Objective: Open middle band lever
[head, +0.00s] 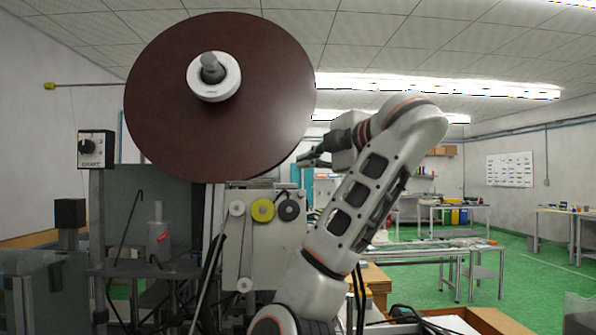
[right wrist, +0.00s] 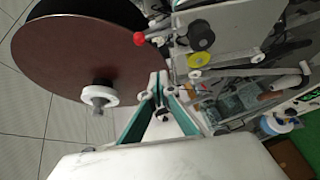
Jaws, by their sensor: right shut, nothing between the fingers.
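A red ball knob (right wrist: 139,38) on a thin lever shows at the top of the right wrist view, beside the machine's pale panel; I cannot tell whether this is the middle band lever. My right gripper (head: 303,160) is raised in front of the machine, its fingers pointing left, just right of the large brown disc (head: 160,100). In the right wrist view my right gripper (right wrist: 158,82) has its fingertips together, empty, below and right of the red knob and apart from it. My left gripper is in neither view.
The machine panel (head: 240,262) carries white, yellow and dark grey rollers. The brown disc has a white hub (head: 229,84) and stands close to my right gripper. A control box (head: 95,149) is on a post at left. Green floor and worktables lie behind at right.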

